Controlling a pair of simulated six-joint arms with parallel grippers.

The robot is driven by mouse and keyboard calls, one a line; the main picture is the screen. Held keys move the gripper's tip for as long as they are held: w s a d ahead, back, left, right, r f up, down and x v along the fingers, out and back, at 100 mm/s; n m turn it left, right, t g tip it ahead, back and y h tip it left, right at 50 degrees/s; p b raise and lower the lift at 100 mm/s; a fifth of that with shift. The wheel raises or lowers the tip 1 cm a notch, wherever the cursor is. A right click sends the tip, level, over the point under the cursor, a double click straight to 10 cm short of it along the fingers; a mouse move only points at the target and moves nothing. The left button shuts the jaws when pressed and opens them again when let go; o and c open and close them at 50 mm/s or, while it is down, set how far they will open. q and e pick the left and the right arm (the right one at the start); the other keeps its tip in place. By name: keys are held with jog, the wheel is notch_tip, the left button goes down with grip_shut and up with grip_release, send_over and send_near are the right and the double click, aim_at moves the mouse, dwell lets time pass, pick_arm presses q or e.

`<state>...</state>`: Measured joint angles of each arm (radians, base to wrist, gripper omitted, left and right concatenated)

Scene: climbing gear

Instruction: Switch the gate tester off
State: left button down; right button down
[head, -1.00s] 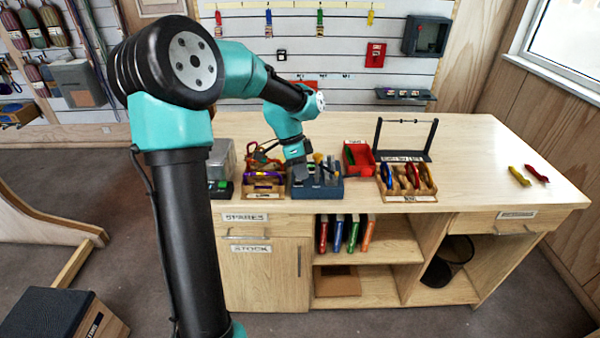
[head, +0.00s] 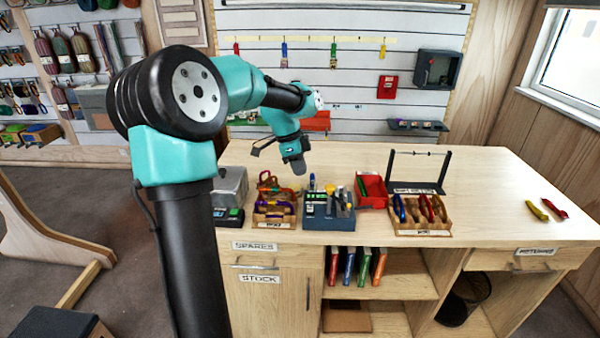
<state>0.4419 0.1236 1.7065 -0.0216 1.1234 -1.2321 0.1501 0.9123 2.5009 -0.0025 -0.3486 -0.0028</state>
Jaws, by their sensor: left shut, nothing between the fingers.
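A small black box with a green patch (head: 229,217) sits at the left front of the bench, partly cut off by my arm. It may be the gate tester, but its label and switch are too small to read. My left gripper (head: 298,168) is shut and empty, pointing down above the bench. In the picture it is above and slightly left of a blue-grey tool block (head: 330,217), apart from it, and to the right of the black box. My right gripper is not in view.
A grey box (head: 230,184) stands behind the black box. A wooden tray of carabiners (head: 274,222), a red bin (head: 372,190), a second wooden tray (head: 423,228) and a black frame (head: 447,172) stand along the bench. The bench's right part is mostly clear.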

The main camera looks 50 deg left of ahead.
aim_at(310, 210)
pick_arm(q)
jog(key=x, duration=0.7)
jog(key=s+x, duration=0.1)
jog(key=x, duration=0.2)
jog(key=shift+w+f, duration=0.15)
jog(key=shift+f, duration=0.3)
jog(key=shift+d+f, duration=0.1)
jog(key=shift+f, duration=0.55)
